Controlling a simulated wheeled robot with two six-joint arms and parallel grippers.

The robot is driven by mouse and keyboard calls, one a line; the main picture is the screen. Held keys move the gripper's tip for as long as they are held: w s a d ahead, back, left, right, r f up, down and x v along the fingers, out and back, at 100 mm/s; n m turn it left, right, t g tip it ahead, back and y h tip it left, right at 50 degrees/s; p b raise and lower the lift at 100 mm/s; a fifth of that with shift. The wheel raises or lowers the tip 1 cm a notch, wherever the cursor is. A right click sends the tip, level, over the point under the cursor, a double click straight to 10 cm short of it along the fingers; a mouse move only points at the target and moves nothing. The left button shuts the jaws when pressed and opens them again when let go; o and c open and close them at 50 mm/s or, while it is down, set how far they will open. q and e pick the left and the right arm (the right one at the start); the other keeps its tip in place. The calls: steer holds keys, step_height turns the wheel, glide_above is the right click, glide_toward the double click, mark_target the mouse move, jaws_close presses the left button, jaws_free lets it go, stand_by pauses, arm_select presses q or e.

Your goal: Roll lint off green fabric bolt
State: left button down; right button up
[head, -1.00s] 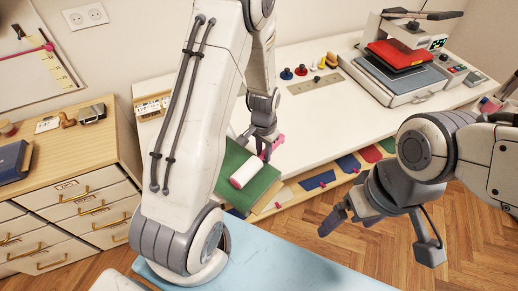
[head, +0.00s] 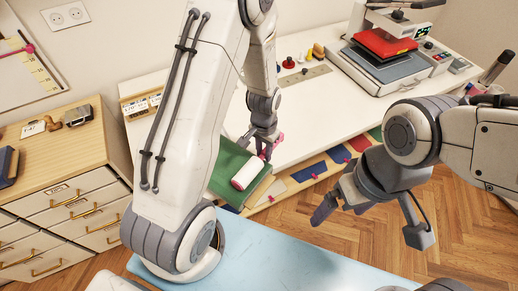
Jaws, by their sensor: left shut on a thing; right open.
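The green fabric bolt (head: 226,168) lies at the left part of the white table, partly hidden behind my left arm. A lint roller (head: 250,173) with a white cylinder and pink ends and handle is on or just over the green fabric; I cannot tell whether it touches. My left gripper (head: 264,147) is shut on the roller's pink handle. My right gripper (head: 335,205) is open and empty, in front of the table over the floor, well right of the fabric.
A heat press (head: 385,50) stands at the table's back right. Small colored knobs (head: 290,63) and a ruler (head: 303,77) lie behind the fabric. Fabric swatches (head: 308,172) hang along the table's front. A wooden drawer cabinet (head: 70,200) stands left. The table's middle is clear.

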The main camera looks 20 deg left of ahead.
arm_select(q)
steer(key=shift+r, duration=0.1)
steer(key=shift+r+p, duration=3)
steer(key=shift+r, duration=0.5)
steer(key=shift+s+a+f+b, duration=0.1)
steer(key=shift+s+a+b, duration=0.15)
steer(key=shift+s, duration=0.95)
steer(key=shift+s+a+r+b, duration=0.15)
steer(key=shift+s+a, duration=0.2)
steer(key=shift+s, duration=0.9)
steer(key=shift+s+a+f+b, duration=0.2)
steer(key=shift+s+a, duration=0.1)
steer(key=shift+s, duration=0.9)
steer(key=shift+s+a+r+p, duration=0.1)
steer(key=shift+s+r+p, duration=0.2)
steer(key=shift+p, duration=0.25)
steer(key=shift+s+a+f+p, duration=0.1)
steer(key=shift+s+a+p, duration=0.1)
steer(key=shift+s+p, duration=0.6)
steer(key=shift+s+f, duration=0.1)
